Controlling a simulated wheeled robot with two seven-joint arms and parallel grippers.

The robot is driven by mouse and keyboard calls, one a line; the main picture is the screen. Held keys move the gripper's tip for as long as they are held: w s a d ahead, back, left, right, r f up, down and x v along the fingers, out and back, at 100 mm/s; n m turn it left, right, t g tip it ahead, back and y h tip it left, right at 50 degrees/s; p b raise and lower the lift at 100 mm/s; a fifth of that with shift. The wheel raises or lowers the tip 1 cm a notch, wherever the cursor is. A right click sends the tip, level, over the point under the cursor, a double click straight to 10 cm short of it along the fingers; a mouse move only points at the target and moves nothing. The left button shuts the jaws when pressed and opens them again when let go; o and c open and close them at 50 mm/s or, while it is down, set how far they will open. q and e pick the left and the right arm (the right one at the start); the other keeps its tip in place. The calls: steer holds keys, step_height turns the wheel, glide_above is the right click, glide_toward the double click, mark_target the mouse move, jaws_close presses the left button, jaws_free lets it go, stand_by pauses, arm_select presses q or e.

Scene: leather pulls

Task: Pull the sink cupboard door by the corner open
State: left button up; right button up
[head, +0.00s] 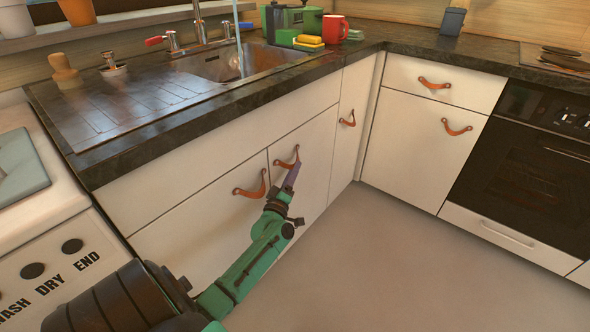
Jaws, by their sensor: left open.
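The sink cupboard has two white doors below the counter. The door nearer the corner (315,172) is flush with the front and looks closed. Its brown leather pull (283,163) is a short strap near the door's upper left. My left gripper (292,176) is right at this pull, with its purple-grey fingers over the strap's right end. It is open, and I cannot tell whether the strap lies between the fingers or whether they touch it. The other sink door (195,240) also looks closed, with its own leather pull (250,188) just left of my gripper. My right gripper is out of view.
A narrow door (345,130) with a leather pull stands right of the sink doors, at the corner. A drawer, a cupboard and an oven (525,170) line the right side. The dark counter edge (215,115) runs above the doors. The grey floor (390,260) is clear.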

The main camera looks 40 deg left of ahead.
arm_select(q)
steer(key=x, duration=0.2)
steer(key=shift+w+a, duration=0.15)
steer(key=shift+w, duration=0.2)
jaws_close()
stand_by(1.1)
